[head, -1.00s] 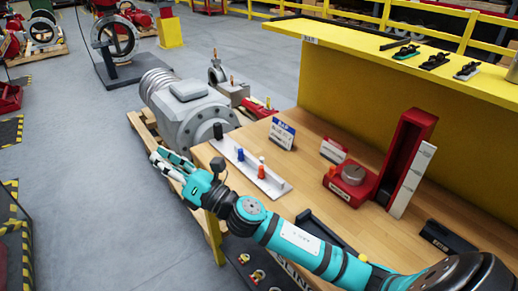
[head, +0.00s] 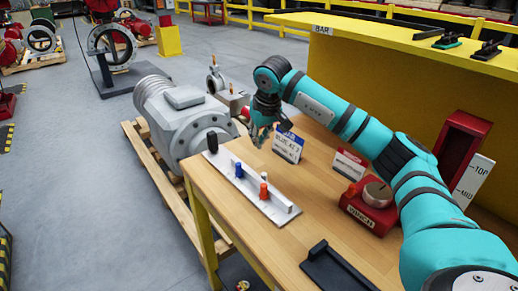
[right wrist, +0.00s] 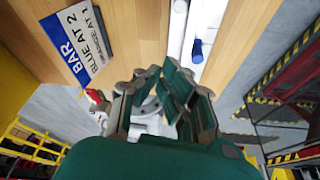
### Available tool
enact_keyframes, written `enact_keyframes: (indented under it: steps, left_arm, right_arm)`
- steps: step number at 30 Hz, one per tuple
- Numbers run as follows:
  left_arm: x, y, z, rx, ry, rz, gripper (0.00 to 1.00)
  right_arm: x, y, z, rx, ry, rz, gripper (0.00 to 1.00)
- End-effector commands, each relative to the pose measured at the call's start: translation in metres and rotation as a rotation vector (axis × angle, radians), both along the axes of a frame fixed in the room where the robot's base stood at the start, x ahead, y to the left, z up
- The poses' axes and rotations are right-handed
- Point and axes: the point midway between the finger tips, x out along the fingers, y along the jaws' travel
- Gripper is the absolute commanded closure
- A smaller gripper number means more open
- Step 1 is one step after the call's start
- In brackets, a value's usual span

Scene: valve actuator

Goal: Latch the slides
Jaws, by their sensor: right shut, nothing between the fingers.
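A white slide bar (head: 280,211) lies along the left edge of the wooden bench. It carries a blue knob (head: 238,170) and an orange knob (head: 263,191), with a black upright post (head: 212,143) at its far end. The blue knob (right wrist: 197,50) also shows in the right wrist view. My right gripper (head: 258,138) is shut and empty, above the bench's far edge, beyond the bar and beside the blue-and-white sign. In the right wrist view its fingers (right wrist: 174,90) point at the bench edge. Whether the slides are latched cannot be told. My left gripper is out of view.
The sign (head: 288,144) reads "BAR, BLUE AT 2, ORANGE AT 1". A second sign (head: 349,164), a red box with a round dial (head: 371,204) and a black tray (head: 336,270) are on the bench. A large grey valve body (head: 190,125) stands on a pallet beyond.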

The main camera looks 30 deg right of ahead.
Motion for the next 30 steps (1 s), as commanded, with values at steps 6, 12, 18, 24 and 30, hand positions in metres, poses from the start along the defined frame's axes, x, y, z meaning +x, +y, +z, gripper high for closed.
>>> enact_keyframes:
  steps: [6, 12, 18, 24, 30]
  left_arm:
    - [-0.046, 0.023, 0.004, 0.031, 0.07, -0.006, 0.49]
    - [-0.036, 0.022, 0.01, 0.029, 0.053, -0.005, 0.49]
    - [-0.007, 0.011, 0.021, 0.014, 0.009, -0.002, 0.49]
    - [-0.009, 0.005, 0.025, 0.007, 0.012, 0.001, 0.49]
    - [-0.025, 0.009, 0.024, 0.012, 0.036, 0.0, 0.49]
  right_arm:
    - [0.013, -0.001, -0.041, 0.002, 0.006, 0.0, 1.0]
    - [0.026, -0.002, -0.078, 0.005, 0.004, 0.0, 1.0]
    - [0.006, 0.0, -0.081, 0.002, 0.002, 0.003, 1.0]
    - [-0.009, 0.003, -0.082, 0.004, 0.0, 0.001, 1.0]
    - [-0.012, 0.003, -0.082, 0.004, -0.001, 0.0, 1.0]
